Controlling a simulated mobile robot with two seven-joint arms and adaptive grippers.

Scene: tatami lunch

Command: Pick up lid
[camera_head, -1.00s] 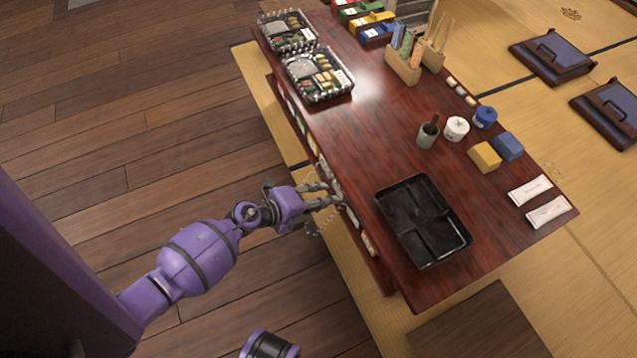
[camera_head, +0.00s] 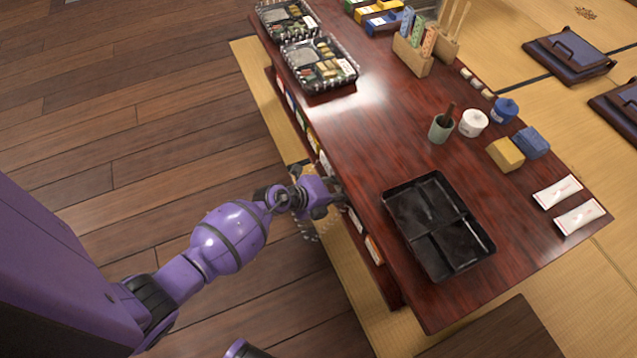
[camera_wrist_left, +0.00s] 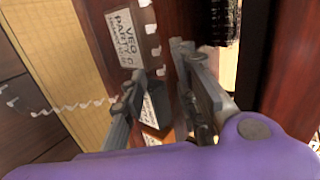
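A clear lid with a pale scalloped rim (camera_head: 311,233) shows beside and below my left gripper, at the near long side of the table. Its rim also shows in the left wrist view (camera_wrist_left: 48,108), to the left of the fingers; the clear walls are hard to make out. My left gripper (camera_head: 334,196) is at the table's near edge, over the shelf items. In the wrist view its two fingers (camera_wrist_left: 160,65) stand apart with a gap between them, and part of the rim shows near the tips. I see no firm contact. My right gripper is out of view.
A black divided tray (camera_head: 398,222) lies on the table near this end. Two filled bento boxes (camera_head: 318,64) stand further left. A labelled box (camera_wrist_left: 124,35) sits on the shelf. Clear table top lies between the bento boxes and the tray.

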